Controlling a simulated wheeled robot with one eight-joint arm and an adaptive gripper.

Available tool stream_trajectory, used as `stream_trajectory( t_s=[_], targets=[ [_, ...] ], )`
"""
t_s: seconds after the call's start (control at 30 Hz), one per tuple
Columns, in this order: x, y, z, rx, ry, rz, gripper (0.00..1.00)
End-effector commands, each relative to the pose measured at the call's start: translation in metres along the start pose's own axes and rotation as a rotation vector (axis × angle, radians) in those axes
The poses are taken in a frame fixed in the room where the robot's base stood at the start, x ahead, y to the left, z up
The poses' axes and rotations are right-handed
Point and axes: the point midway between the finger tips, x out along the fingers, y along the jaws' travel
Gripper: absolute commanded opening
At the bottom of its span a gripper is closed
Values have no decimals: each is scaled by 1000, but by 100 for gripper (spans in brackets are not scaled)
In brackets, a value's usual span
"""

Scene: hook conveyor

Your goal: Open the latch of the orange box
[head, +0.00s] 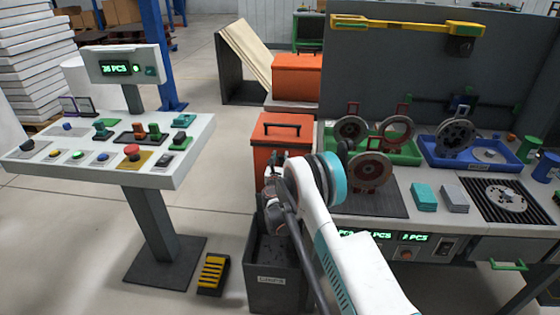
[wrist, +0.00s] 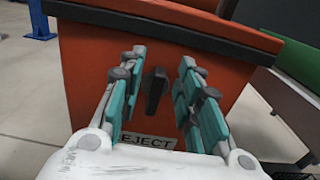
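The orange box (head: 276,128) stands left of the workbench in the head view, with a black handle on its closed lid. In the wrist view, its orange front (wrist: 90,65) fills most of the picture below a dark lid rim. A black upright latch (wrist: 155,90) is on that front, above a white REJECT label (wrist: 147,142). My gripper (wrist: 161,62) is open, its teal fingers on either side of the latch with a gap on both sides. In the head view, my arm hides the box's lower front and the fingertips cannot be made out.
A second orange box (head: 297,75) stands behind. A dark grey bin (head: 273,285) is below my arm. The workbench (head: 450,222) with trays and discs is at right; a control console (head: 185,165) is at left.

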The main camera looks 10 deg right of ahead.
Motion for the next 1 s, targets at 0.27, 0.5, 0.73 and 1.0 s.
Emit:
stream_trajectory(
  t_s=[0.27, 0.5, 0.73, 1.0],
  targets=[
    [0, 0, 0, 0, 0, 0, 0],
    [0, 0, 0, 9, 0, 0, 0],
    [0, -3, 0, 83, 0, -1, 0],
    [0, -9, -2, 288, 0, -1, 0]
  ],
)
